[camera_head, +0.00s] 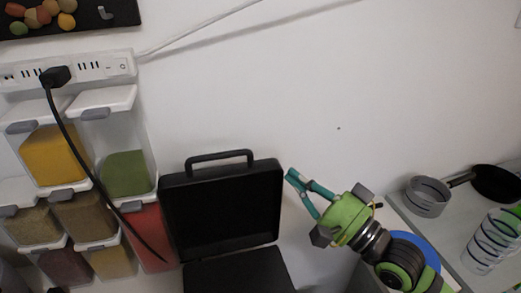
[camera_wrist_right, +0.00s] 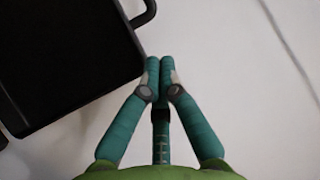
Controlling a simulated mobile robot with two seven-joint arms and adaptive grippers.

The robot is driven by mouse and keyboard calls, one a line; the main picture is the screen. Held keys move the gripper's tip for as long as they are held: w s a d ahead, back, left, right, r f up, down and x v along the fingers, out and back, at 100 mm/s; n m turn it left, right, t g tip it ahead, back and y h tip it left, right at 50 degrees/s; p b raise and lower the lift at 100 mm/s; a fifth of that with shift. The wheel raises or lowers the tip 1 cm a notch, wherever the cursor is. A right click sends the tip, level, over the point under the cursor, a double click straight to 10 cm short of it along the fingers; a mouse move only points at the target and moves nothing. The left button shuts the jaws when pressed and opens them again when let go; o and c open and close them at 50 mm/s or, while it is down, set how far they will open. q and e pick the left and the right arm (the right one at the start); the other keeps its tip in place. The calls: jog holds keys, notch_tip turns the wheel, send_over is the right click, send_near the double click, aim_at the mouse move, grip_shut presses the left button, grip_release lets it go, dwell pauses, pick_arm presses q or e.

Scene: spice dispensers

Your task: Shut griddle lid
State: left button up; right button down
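The black griddle (camera_head: 238,272) stands in the lower middle of the head view. Its lid (camera_head: 222,208) is raised upright near the white wall, with the handle (camera_head: 220,156) at its top edge. My right gripper (camera_head: 291,174) is just right of the lid's upper right corner and appears apart from it. In the right wrist view, the two teal fingers (camera_wrist_right: 160,75) meet at their tips with nothing between them. The lid (camera_wrist_right: 65,55) fills the upper left there, with part of its handle (camera_wrist_right: 146,12). My left gripper is not in view.
Clear spice dispensers (camera_head: 125,172) are stacked left of the griddle. A black cord (camera_head: 90,165) hangs from the power strip (camera_head: 100,67) past them. At right, a shelf holds a grey striped bowl (camera_head: 428,196), a black pan (camera_head: 496,183) and a striped glass (camera_head: 488,245).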

aim_at(260, 166)
jog(key=p+x, duration=0.1)
jog(key=x, duration=0.2)
jog(key=p+x, duration=0.1)
jog(key=x, duration=0.1)
jog(key=r+p+x, duration=0.1)
jog(key=x, duration=0.2)
jog(key=shift+a, duration=0.3)
jog(key=shift+w+a+r+p, duration=0.15)
jog(key=shift+w+a+p, duration=0.25)
jog(key=shift+a, duration=0.05)
jog(key=shift+s+f, duration=0.15)
jog(key=shift+f, duration=0.05)
jog(key=shift+s+f+b, duration=0.1)
jog(key=shift+s+b, duration=0.1)
jog(key=shift+b, duration=0.2)
